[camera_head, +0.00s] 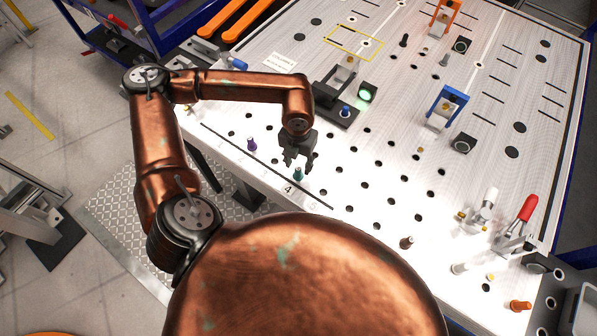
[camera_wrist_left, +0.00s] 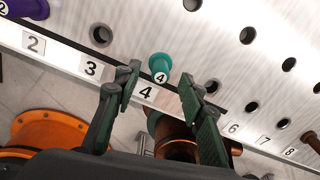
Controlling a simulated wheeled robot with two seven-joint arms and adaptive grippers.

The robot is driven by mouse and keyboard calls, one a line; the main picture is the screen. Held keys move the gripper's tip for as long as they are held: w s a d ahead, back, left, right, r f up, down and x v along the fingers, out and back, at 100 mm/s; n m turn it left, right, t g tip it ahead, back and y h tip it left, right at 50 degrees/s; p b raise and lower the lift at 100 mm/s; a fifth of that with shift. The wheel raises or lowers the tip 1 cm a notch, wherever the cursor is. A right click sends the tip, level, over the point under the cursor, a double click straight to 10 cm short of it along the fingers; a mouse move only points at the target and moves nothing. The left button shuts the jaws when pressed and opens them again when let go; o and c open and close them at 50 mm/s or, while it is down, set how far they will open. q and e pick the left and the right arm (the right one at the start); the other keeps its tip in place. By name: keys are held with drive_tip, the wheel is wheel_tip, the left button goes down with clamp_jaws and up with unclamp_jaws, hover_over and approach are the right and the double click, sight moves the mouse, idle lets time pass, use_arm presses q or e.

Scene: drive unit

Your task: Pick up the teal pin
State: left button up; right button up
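The teal pin (camera_head: 298,174) stands on the perforated table near its front edge, by the number 4 label. In the left wrist view the teal pin (camera_wrist_left: 160,68) carries a 4 on its head and shows just beyond the fingertips, between their lines. My left gripper (camera_head: 299,161) is above and right beside the pin in the head view. I cannot tell whether a finger touches the pin. My right gripper is not in view.
A purple pin (camera_head: 252,144) stands to the left along the same edge. A brown pin (camera_head: 406,242) and an orange pin (camera_head: 519,306) stand to the right. A black fixture with a green light (camera_head: 365,93) lies behind the gripper. Empty holes surround the teal pin.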

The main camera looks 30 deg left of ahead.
sight(298, 168)
use_arm(q)
wheel_tip(298, 168, down, 2)
drive_tip(key=shift+d+f+p, duration=0.15)
drive_tip(key=shift+f+p, duration=0.1)
drive_tip(key=shift+p, duration=0.05)
drive_tip(key=shift+s+f, duration=0.1)
drive_tip(key=shift+f, duration=0.4)
clamp_jaws()
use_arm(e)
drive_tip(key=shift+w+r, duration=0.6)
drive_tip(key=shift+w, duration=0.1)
